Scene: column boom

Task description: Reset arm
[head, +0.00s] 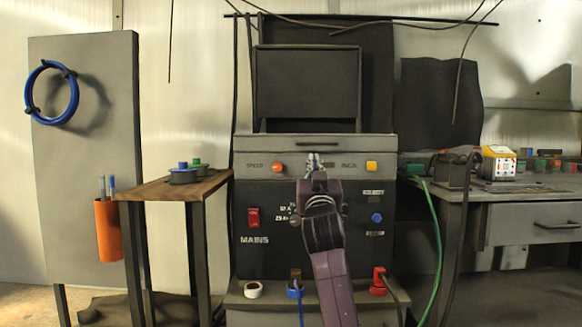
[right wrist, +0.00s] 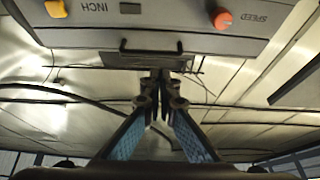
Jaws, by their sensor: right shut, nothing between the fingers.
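My right arm comes up from the bottom middle of the head view. Its gripper (head: 314,162) is raised in front of the grey control panel (head: 330,142), between an orange knob marked SPEED (head: 278,167) and a yellow button (head: 371,167). In the right wrist view the scene is upside down. There the gripper (right wrist: 158,80) has its fingers together and empty, with the panel's black handle (right wrist: 150,50) just beyond the tips. I cannot tell whether the tips touch it. My left gripper is not in view.
The dark console has a red MAINS switch (head: 254,217), a blue knob (head: 376,217) and plugs along its foot. A wooden side table (head: 150,188) stands left, a grey workbench (head: 535,213) right. A green cable (head: 437,235) hangs beside the console.

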